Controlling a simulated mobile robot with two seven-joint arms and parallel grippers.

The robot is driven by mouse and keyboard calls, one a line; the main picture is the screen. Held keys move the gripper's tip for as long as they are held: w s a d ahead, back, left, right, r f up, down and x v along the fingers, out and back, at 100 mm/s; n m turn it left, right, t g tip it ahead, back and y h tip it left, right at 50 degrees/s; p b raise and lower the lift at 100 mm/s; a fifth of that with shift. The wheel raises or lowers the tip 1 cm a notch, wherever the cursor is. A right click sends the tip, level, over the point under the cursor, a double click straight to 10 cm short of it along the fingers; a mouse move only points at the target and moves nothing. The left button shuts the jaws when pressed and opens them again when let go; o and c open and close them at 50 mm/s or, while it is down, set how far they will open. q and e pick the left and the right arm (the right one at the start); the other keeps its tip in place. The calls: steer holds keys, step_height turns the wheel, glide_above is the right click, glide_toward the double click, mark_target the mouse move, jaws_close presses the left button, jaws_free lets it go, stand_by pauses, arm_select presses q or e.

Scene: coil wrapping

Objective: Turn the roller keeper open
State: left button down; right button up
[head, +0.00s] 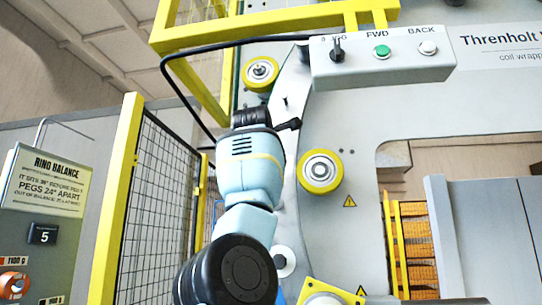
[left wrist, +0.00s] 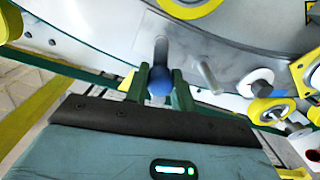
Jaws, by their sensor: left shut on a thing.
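My right gripper is in neither view.
A control box (head: 383,62) with a switch, a green button and a white button juts out above right of my wrist. A black cable (head: 172,80) loops on the left. A yellow-framed mesh guard (head: 155,195) stands left of my arm. A short grey pin (left wrist: 209,77) stands beside the knob.

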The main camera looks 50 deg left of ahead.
arm_select(q)
steer(key=c, duration=1.2)
jaws_free()
steer(key=shift+o, duration=0.2)
steer(key=b+v, duration=0.1)
steer(key=v, duration=0.7)
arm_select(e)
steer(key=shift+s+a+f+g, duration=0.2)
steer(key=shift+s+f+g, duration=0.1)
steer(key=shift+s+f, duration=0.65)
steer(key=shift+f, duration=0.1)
arm_select(q)
steer(key=shift+a, duration=0.1)
